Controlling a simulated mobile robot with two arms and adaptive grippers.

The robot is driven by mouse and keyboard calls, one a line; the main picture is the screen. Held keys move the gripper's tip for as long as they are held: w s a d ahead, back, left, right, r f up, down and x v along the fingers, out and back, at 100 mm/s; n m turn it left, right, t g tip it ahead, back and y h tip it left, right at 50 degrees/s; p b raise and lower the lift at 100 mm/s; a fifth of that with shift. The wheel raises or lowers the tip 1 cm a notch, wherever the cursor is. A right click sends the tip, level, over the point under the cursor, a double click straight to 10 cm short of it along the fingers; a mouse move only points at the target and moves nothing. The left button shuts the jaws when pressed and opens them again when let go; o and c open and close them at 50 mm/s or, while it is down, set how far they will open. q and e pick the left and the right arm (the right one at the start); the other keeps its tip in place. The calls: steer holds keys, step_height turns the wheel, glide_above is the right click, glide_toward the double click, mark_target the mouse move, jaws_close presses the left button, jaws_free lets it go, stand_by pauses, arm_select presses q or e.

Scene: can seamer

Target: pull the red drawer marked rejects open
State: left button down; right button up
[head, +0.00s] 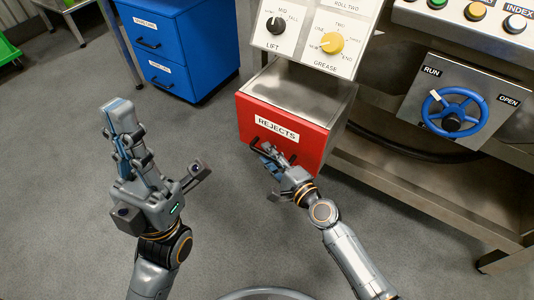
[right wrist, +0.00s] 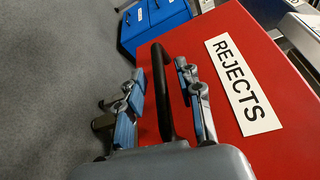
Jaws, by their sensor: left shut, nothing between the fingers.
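The red drawer (head: 252,112) marked REJECTS is below the dial panel, with a white label on its red front. Its black bar handle (right wrist: 162,90) shows in the right wrist view. My right gripper (head: 272,152) is at the handle, with one finger on each side of the bar. The fingers are apart, and gaps show between them and the bar. I cannot tell whether the grey metal surface behind the red front is the drawer's inside or a housing top. My left gripper (head: 118,112) is shut and empty, raised over the floor left of the drawer.
A blue drawer cabinet (head: 215,50) stands at the back left. A blue handwheel (head: 452,110) and a steel frame with a low shelf are at the right. The grey floor in front of the drawer is clear.

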steer(key=shift+w+a, duration=0.35)
steer(key=shift+w, duration=0.05)
jaws_close()
